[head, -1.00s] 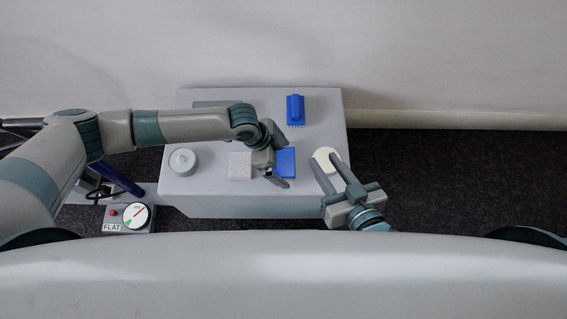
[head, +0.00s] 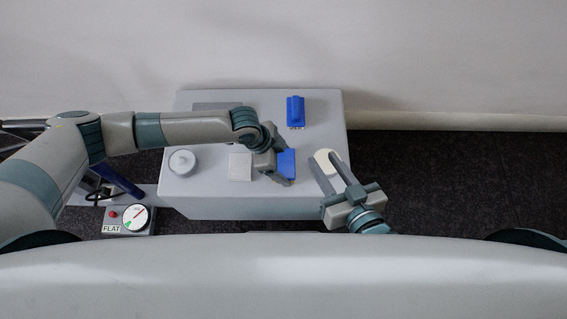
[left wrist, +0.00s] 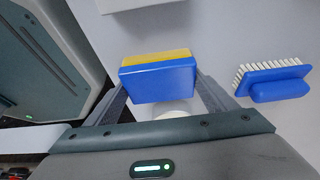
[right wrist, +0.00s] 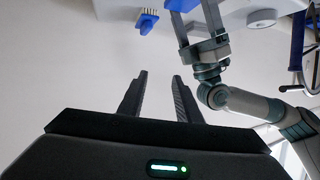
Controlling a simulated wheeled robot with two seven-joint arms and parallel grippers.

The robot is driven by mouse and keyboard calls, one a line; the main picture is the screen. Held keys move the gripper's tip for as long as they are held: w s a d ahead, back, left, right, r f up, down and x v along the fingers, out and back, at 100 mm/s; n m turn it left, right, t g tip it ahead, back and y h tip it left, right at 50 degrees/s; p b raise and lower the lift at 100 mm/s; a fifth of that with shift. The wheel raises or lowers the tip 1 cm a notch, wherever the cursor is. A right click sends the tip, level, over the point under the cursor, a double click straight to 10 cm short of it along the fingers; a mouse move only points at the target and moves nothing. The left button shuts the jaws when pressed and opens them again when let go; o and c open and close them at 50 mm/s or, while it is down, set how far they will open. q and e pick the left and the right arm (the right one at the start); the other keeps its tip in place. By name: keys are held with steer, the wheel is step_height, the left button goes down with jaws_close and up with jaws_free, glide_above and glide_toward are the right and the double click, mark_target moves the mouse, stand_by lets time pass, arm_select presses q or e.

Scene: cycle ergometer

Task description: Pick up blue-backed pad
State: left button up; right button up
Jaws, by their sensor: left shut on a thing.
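The blue-backed pad (head: 287,162) is a blue block with a yellow layer, seen over the grey table. In the left wrist view the pad (left wrist: 158,80) sits between the two fingers of my left gripper (left wrist: 160,98), which is shut on it. In the head view my left gripper (head: 280,165) covers part of the pad. I cannot tell how far the pad is off the table. My right gripper (head: 331,170) is open and empty by the table's right edge, around or above a round cream thing (head: 326,160). It shows open in the right wrist view (right wrist: 160,85).
On the grey table (head: 230,207) are a blue brush (head: 295,111) at the back, a white square (head: 240,167) left of the pad and a round white knob-like thing (head: 182,162). A dial box (head: 137,218) marked FLAT stands at the front left. The table's front strip is clear.

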mark_target(290, 163)
arm_select(q)
steer(key=shift+r, duration=0.1)
